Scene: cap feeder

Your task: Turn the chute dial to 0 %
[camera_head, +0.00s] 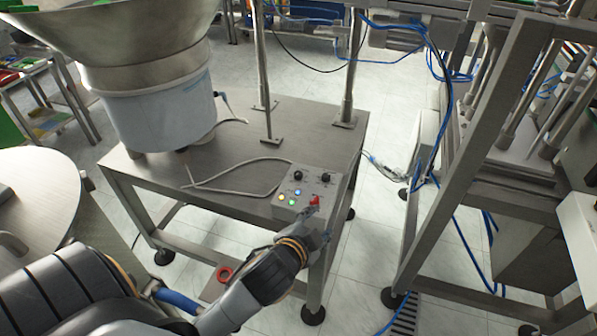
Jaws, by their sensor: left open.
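A grey control box (279,213) sits at the front right corner of a metal table. Two black dials, a left one (298,175) and a right one (326,177), are on its top panel; their labels and settings are too small to read, so I cannot tell which is the chute dial. My left arm comes in from the lower left. My left gripper (318,236) is open, low at the near right side of the box, apart from both dials. Its fingers are small and partly hidden by the wrist. My right gripper is out of view.
The box also carries several lit buttons (293,201) and a red switch (314,200) close to my gripper. A large bowl feeder (160,105) stands at the back left. A metal frame (470,140) stands to the right.

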